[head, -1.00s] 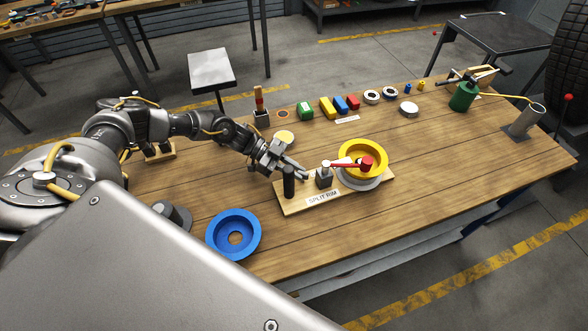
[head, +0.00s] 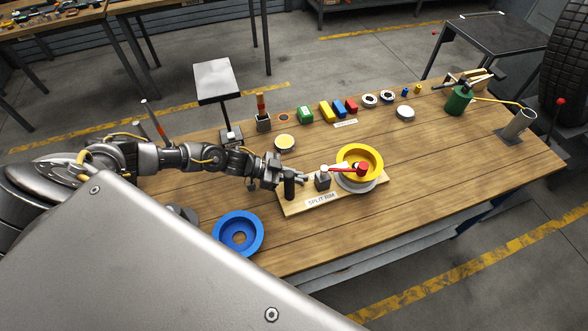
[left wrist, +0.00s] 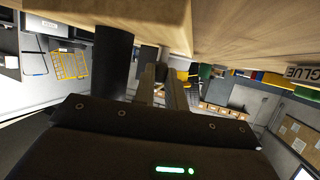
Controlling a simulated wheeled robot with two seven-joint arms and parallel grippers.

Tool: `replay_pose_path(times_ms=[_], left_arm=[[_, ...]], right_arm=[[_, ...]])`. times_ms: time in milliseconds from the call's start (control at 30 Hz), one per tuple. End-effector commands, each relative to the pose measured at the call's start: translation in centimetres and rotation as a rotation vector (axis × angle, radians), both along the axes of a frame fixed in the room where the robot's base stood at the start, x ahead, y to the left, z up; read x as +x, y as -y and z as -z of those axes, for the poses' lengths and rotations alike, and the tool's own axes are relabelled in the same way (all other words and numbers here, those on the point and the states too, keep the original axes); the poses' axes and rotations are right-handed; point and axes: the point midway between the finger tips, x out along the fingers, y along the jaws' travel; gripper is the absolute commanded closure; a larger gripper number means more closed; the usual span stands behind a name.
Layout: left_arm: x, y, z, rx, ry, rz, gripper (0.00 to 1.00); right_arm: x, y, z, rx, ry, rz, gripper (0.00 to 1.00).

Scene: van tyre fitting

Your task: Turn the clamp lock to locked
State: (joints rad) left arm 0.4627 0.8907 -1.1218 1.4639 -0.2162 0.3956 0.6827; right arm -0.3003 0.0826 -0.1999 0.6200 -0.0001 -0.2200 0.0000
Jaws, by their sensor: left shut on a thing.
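The split rim fixture (head: 376,184) is a wooden board with a "SPLIT RIM" label, on the bench. It bears a yellow rim (head: 374,153), an upright black post (head: 289,189) and a small grey clamp block (head: 322,183). A red-and-white clamp arm (head: 345,169) reaches from the block to the rim. My left gripper (head: 303,178) is shut just left of the block, behind the post, at the clamp lock; the lock's own shape and setting are hidden. In the left wrist view my fingers (left wrist: 164,82) are close together, beside the black post (left wrist: 112,62). My right gripper is not in view.
A blue rim (head: 237,233) lies left of the board. A yellow-topped tin (head: 284,142) stands close behind my left gripper. Coloured blocks and rings line the back edge, and a green can (head: 459,101) stands at right. The bench's right front is clear.

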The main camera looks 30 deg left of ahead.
Motion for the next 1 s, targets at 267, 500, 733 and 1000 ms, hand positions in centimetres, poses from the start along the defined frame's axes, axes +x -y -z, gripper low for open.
replay_pose_path(times_ms=[267,500,733,1000], left_arm=[[-0.3,0.2,-0.2,-0.002,0.0,-0.109,1.0],[-0.2,0.2,-0.1,-0.002,0.001,-0.136,1.0],[-0.2,0.3,-0.1,-0.002,0.003,-0.136,1.0],[-0.2,0.3,0.0,-0.001,0.002,-0.135,0.65]], right_arm=[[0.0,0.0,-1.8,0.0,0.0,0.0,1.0],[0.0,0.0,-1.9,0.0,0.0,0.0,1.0],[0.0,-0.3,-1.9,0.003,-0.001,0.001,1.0],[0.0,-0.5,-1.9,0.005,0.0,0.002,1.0]])
